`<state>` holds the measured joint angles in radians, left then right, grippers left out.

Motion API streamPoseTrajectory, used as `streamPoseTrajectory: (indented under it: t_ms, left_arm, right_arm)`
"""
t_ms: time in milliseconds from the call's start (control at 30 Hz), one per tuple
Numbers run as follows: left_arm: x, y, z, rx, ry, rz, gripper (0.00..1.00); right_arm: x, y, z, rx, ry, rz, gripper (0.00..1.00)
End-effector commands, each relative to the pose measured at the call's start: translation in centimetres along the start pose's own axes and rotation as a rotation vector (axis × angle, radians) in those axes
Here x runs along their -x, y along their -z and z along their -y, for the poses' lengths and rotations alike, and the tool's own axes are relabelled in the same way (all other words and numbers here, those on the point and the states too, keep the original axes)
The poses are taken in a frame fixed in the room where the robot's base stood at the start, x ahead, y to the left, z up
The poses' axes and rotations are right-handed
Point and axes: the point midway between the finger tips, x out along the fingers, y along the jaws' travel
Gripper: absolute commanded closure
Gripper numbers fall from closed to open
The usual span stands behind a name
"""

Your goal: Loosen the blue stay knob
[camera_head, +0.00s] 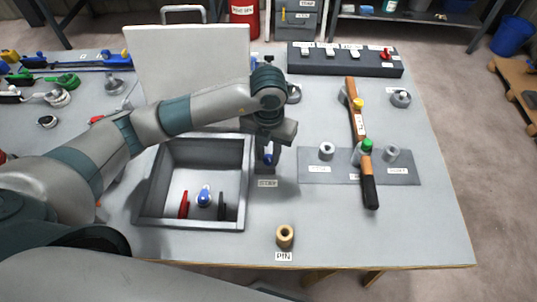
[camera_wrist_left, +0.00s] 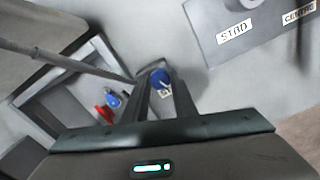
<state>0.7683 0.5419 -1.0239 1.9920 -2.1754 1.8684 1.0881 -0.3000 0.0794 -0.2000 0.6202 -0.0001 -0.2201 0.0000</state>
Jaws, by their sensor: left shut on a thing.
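The blue stay knob (camera_head: 268,159) sits low between my left gripper's fingers, just behind a small label on the table (camera_head: 267,183). My left gripper (camera_head: 267,160) points down over it, right of the grey tray, and is shut on the knob. In the left wrist view the blue knob (camera_wrist_left: 161,79) shows between the tips of the two dark fingers (camera_wrist_left: 160,85). The fingers hide part of the knob and most of its mount. My right gripper is not in view.
The grey tray (camera_head: 190,226) holds red, blue and black pieces. A pale upright panel (camera_head: 190,60) stands behind it. A tan pin piece (camera_head: 285,235) stands near the front edge.

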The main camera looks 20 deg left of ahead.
Motion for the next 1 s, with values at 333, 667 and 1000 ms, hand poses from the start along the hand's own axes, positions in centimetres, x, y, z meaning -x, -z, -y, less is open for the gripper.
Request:
streamPoseTrajectory:
  t_ms: [333,667,1000]
  left_arm:
    - [0.15,-0.15,-0.04,0.108,0.001,0.004,0.98]
    - [0.18,-0.16,-0.04,0.114,0.001,0.005,0.98]
    - [0.09,-0.08,-0.02,0.112,0.0,0.002,0.57]
  right_arm:
    - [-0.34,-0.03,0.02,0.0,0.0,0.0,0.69]
    - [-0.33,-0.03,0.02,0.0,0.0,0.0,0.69]
    - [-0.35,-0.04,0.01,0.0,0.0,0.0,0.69]
